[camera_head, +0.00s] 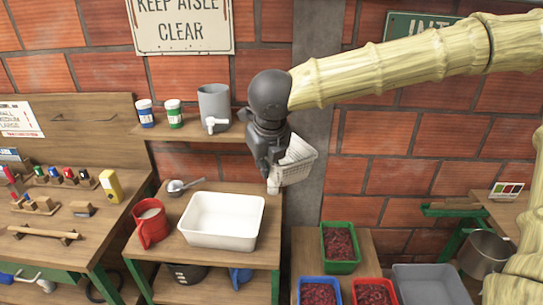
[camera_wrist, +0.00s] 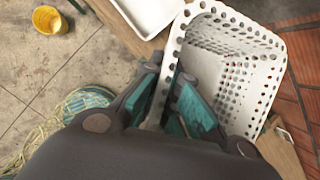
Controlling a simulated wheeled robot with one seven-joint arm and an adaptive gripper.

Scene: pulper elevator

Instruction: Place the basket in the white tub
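The basket (camera_head: 296,163) is white with rows of holes. It hangs tilted from my gripper (camera_head: 272,185), up and to the right of the white tub. In the wrist view, my gripper (camera_wrist: 178,100) has its fingers on either side of the rim or handle of the basket (camera_wrist: 232,70). The white tub (camera_head: 222,220) is a shallow rectangular tub on the small wooden table and looks empty. Part of the tub (camera_wrist: 150,14) shows at the top of the wrist view. The exact contact of the fingertips is partly hidden.
A red pitcher (camera_head: 151,222) stands left of the tub, and a metal scoop (camera_head: 180,186) lies behind it. A shelf (camera_head: 190,130) above holds a grey container (camera_head: 213,104) and two small jars. Green (camera_head: 340,247), blue and red bins stand to the right.

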